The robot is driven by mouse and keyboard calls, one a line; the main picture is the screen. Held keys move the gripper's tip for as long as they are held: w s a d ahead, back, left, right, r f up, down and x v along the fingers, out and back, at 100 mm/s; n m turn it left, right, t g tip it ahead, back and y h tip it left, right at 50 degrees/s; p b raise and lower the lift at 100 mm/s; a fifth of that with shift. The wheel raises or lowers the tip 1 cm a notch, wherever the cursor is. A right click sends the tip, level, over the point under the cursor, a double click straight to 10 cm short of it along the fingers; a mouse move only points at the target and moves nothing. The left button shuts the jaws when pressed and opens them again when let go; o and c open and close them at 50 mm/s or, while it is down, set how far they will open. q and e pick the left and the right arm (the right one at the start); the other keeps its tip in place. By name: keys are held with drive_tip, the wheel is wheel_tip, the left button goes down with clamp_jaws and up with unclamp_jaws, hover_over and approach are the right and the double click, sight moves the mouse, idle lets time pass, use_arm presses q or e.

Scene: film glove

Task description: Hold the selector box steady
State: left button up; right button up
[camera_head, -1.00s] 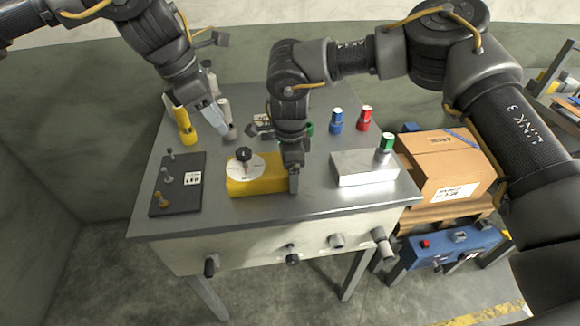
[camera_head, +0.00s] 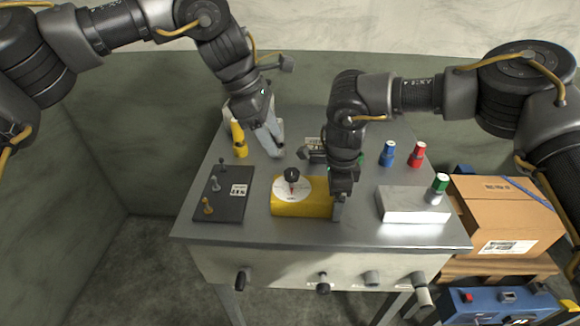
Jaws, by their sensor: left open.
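The selector box is a yellow box (camera_head: 304,210) on the grey metal table, with a white dial (camera_head: 284,194) and a black knob (camera_head: 291,175) on top. My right gripper (camera_head: 340,212) is lowered at the box's right end, with a finger beside that end. Its grip is hidden by the viewing angle, so I cannot tell if it is closed on the box. My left gripper (camera_head: 274,149) is open, pointing down over the back left of the table, apart from the box and just right of a yellow cylinder (camera_head: 239,140).
A dark panel (camera_head: 232,204) with small levers lies left of the box. A cardboard box (camera_head: 510,217) is beyond the table.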

sight(291, 171)
use_arm(q)
drive_tip(key=x, duration=0.9)
drive_tip(key=shift+d+f, duration=0.15)
drive_tip(key=shift+f, duration=0.15)
drive_tip(key=c, duration=1)
